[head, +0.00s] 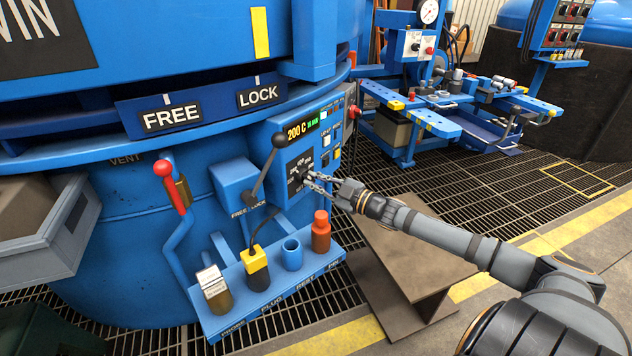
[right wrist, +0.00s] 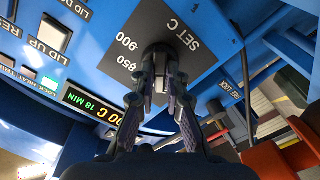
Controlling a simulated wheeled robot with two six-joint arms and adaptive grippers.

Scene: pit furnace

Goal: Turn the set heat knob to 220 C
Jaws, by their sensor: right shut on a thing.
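The set heat knob (head: 302,176) is a small dark knob on a dark dial plate on the blue control panel. My right gripper (head: 311,179) reaches the panel from the right and is shut on the knob. Its fingertips (right wrist: 159,78) cover much of the knob, so its pointer cannot be made out. The lit display (head: 303,127) ends in 00 C and 18 MIN; its first digit is unclear. My left gripper is not in view.
A lever with a black ball (head: 279,141) stands just left of the dial. A red-handled lever (head: 168,182) is farther left. Grating floor lies right.

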